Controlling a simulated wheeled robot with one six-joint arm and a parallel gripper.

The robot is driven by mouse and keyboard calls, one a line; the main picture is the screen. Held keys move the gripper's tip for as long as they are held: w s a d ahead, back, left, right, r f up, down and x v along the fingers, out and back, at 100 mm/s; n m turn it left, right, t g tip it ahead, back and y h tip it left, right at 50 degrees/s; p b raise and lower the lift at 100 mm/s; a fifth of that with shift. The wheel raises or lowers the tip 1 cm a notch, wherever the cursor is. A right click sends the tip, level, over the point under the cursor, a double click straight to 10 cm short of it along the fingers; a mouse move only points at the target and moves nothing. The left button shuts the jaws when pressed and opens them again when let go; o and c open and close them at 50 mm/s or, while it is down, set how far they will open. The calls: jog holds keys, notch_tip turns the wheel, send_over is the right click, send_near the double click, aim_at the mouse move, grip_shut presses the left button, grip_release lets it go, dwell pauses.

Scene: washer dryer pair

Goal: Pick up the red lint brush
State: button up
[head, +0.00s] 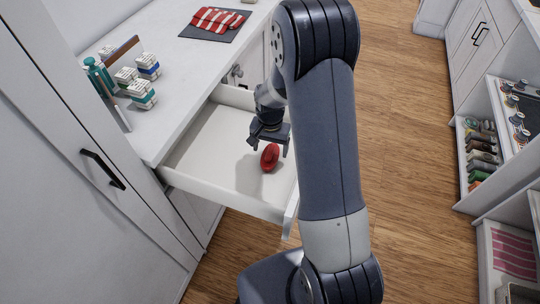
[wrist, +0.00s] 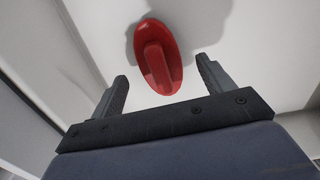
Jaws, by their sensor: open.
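The red lint brush (head: 270,157) is a small oval with a raised ridge. It lies in the open white drawer (head: 215,165), toward the drawer's front and right side. In the wrist view the brush (wrist: 158,57) shows its ridged top, just beyond the fingertips and in line with the gap between them. My gripper (head: 268,143) is open and empty, pointing down above the drawer, close by the brush. In the wrist view both fingers (wrist: 160,72) are apart with nothing between them. I cannot tell the exact height of the fingers over the brush.
The drawer walls surround the brush, with free floor to its left. On the counter (head: 180,100) stand several small boxes (head: 142,93), a teal bottle (head: 98,75) and a red striped cloth (head: 218,20). A shelf unit (head: 490,135) stands at the right across the wooden floor.

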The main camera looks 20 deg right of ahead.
aim_at(270, 150)
jog(key=shift+f, duration=1.8)
jog(key=shift+c, duration=0.3)
jog(key=c, duration=1.1)
